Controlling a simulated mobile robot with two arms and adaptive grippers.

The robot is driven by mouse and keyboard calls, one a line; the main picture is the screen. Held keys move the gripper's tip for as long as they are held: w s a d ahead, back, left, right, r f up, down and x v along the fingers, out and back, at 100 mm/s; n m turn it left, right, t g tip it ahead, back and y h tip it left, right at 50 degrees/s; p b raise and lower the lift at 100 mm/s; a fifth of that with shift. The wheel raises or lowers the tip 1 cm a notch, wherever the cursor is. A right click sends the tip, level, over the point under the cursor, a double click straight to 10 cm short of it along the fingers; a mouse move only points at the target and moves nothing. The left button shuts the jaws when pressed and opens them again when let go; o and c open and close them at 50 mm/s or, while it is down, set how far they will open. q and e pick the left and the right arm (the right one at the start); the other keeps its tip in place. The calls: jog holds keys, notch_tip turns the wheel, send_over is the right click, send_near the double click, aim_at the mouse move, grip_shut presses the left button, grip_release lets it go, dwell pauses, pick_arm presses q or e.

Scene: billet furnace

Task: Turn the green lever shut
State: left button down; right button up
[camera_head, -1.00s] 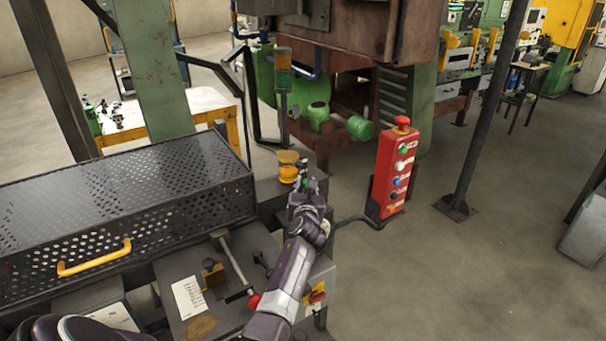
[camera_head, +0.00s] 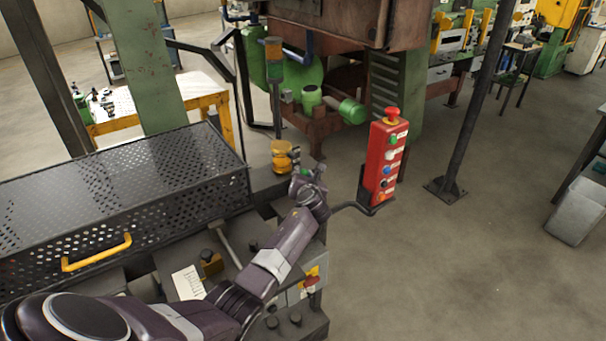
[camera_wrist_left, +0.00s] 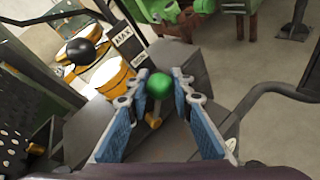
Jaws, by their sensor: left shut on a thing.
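The green lever shows as a round green knob (camera_wrist_left: 159,86) on a brass-coloured stem in the left wrist view. My left gripper (camera_wrist_left: 160,80) has its blue-padded fingers on both sides of the knob and is shut on it. In the head view, my left gripper (camera_head: 303,172) is at the right end of the dark bench, just right of a yellow fitting (camera_head: 283,157). A bit of green shows between its fingers there; the rest of the lever is hidden. My right gripper is not in view.
A red button box (camera_head: 384,160) on a bent arm stands close to the right of my gripper. A perforated black guard (camera_head: 130,190) with a yellow handle is at the left. A black ball knob (camera_wrist_left: 82,51) and a MAX plate (camera_wrist_left: 125,35) are near the lever. Open floor lies at the right.

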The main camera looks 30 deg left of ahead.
pick_arm(q)
jog(key=c, duration=1.7)
grip_release()
jog(key=shift+o, duration=0.2)
jog(key=v, duration=1.2)
jog(key=shift+s, duration=0.1)
jog(key=shift+c, duration=0.4)
